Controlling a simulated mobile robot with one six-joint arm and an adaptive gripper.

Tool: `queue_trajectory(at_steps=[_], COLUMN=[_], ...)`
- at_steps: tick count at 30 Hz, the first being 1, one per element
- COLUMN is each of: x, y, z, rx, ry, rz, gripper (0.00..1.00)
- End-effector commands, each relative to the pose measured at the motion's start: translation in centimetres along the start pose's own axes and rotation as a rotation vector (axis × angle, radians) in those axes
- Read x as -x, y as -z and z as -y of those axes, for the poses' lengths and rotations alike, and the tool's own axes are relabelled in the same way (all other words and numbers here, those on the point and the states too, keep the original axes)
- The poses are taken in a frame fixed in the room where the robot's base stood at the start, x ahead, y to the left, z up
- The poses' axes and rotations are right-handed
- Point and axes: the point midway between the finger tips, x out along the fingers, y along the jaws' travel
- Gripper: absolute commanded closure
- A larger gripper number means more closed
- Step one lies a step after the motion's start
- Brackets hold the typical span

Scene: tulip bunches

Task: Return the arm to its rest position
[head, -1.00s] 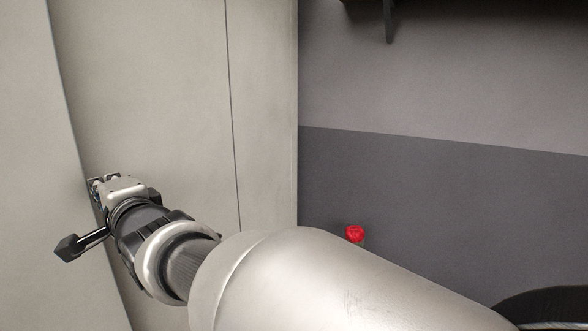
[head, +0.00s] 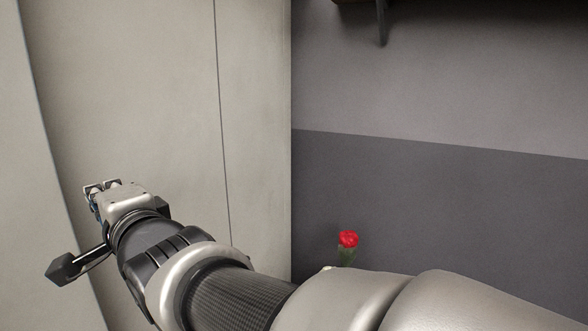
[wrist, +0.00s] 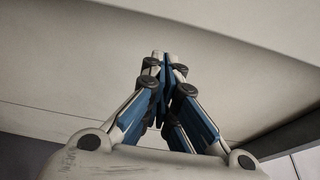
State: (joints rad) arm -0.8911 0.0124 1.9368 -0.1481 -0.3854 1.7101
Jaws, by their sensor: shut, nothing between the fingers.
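My gripper (head: 102,187) is at the left of the head view, at the end of my outstretched arm, in front of a pale panelled surface. In the wrist view my gripper (wrist: 164,58) has its fingertips together with nothing between them. A red tulip bloom (head: 348,239) with a bit of green stem shows just above my arm in the head view. Its lower part is hidden behind my arm.
The pale panelled surface (head: 150,90) fills the left side, with a vertical seam. A two-tone grey wall (head: 440,110) is on the right. A dark bracket (head: 381,22) hangs at the top.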

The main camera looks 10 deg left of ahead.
Motion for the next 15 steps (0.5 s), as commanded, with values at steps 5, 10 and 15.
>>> queue_trajectory(at_steps=[5,10,15], x=[2.4,3.8,8.2], y=[0.2,1.7,8.5], z=[-0.1,-1.0,-5.5], rx=[0.0,0.035,0.222], ry=[-0.002,-0.03,-0.196], rz=[-0.004,-0.034,-0.162], gripper=[1.0,1.0,1.0])
